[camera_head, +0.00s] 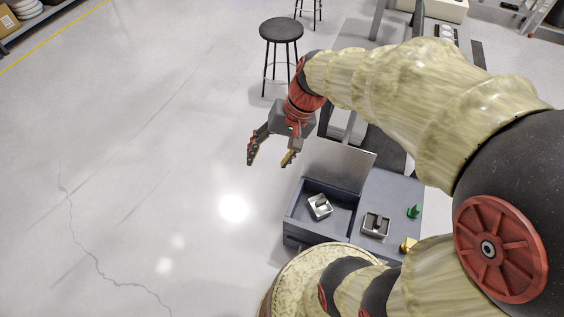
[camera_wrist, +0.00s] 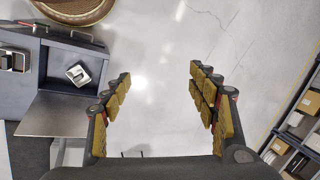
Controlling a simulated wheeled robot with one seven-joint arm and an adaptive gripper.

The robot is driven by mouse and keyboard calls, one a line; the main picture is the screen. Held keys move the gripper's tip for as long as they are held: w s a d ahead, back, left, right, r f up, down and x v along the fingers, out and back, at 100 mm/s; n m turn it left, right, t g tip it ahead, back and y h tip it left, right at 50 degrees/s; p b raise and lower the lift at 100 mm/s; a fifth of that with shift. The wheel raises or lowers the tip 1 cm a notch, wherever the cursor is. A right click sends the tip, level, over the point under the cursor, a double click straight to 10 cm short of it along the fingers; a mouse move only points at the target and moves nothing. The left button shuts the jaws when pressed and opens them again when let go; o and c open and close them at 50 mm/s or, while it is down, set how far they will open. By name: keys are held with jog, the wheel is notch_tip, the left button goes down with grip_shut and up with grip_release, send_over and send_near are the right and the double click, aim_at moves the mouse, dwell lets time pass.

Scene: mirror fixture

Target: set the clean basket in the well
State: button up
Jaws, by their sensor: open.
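A grey-blue cabinet has an open well (camera_head: 341,220) on its left side. A silver metal basket (camera_head: 319,206) sits tilted inside the well; it also shows in the wrist view (camera_wrist: 78,74). A second silver basket (camera_head: 376,224) stands on the flat top to the right of the well, and it shows at the left edge of the wrist view (camera_wrist: 14,61). I cannot tell which basket is clean. My gripper (camera_head: 269,161) is open and empty, in the air to the upper left of the cabinet. Its spread fingers (camera_wrist: 160,76) have bare floor between them.
A flat grey panel (camera_head: 340,166) stands at the well's back edge. A small green object (camera_head: 413,211) and a yellow one (camera_head: 408,244) are on the cabinet top at right. A black stool (camera_head: 281,31) stands behind. The floor at left is clear.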

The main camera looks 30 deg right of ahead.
jog(key=s+a+r+n+t+h, duration=0.1)
jog(key=s+r+n+t+h, duration=0.2)
jog(key=s+r, duration=0.5)
jog(key=s+n+h, duration=0.1)
jog(key=n, duration=0.1)
jog(key=shift+a+r+n+t, duration=0.25)
jog(key=shift+r+n+t, duration=0.05)
jog(key=shift+r+t, duration=0.1)
jog(key=shift+w, duration=0.1)
jog(key=shift+c, duration=0.5)
